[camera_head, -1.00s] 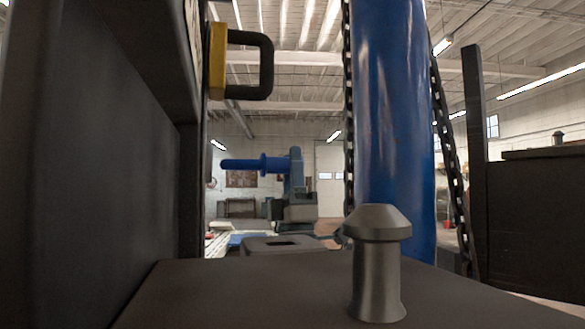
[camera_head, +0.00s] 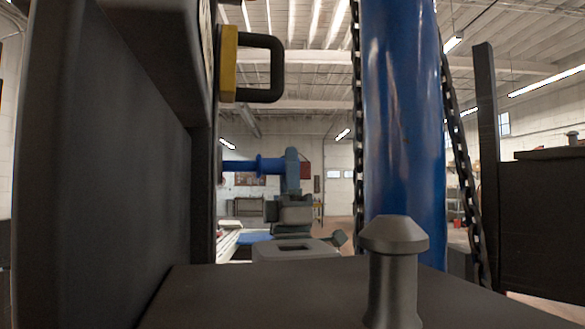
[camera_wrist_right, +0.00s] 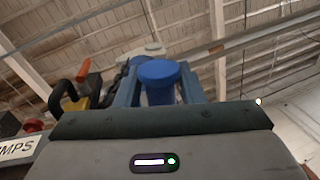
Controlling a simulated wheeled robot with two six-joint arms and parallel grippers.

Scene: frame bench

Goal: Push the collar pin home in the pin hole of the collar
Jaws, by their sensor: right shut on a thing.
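The blue collar pin (camera_head: 240,166) lies level in the head view, with a flange near its right end. My right gripper (camera_head: 292,166) is shut on that right end. The pin's left end meets the edge of the dark upright frame in the picture; I cannot tell whether it touches anything. In the right wrist view, the pin's round blue end (camera_wrist_right: 160,72) sits between the two blue fingers. I cannot make out the collar or its pin hole. My left gripper is not in view.
A dark upright frame (camera_head: 110,180) fills the left, with a yellow block (camera_head: 229,62) and black handle. A big blue column (camera_head: 403,130) with chains stands at right. A grey mushroom-headed post (camera_head: 394,260) rises from the dark surface in front.

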